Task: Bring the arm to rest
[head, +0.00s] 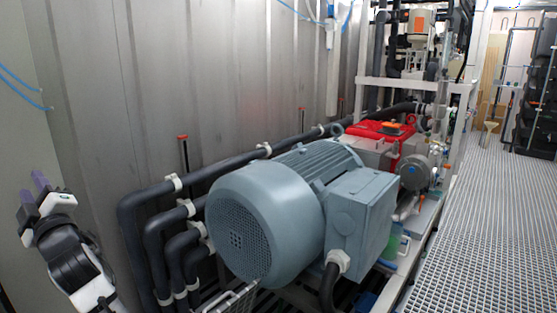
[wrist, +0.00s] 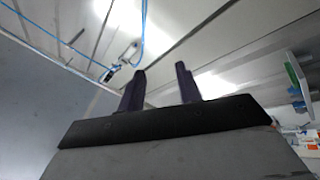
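My gripper (head: 34,188) is at the left of the head view, raised beside the grey metal wall, with its two purple fingers pointing up. In the wrist view the gripper (wrist: 160,88) shows its two dark purple fingers standing apart, with nothing between them. It is open and empty. My arm below it is black and white and leaves the head view at the bottom left.
A large grey-blue motor (head: 265,215) stands in the middle, with black pipes (head: 178,225) bending down left of it, near my arm. A red pump part (head: 385,132) is behind it. A grated walkway (head: 485,220) at the right is clear. Blue cables (wrist: 50,38) hang overhead.

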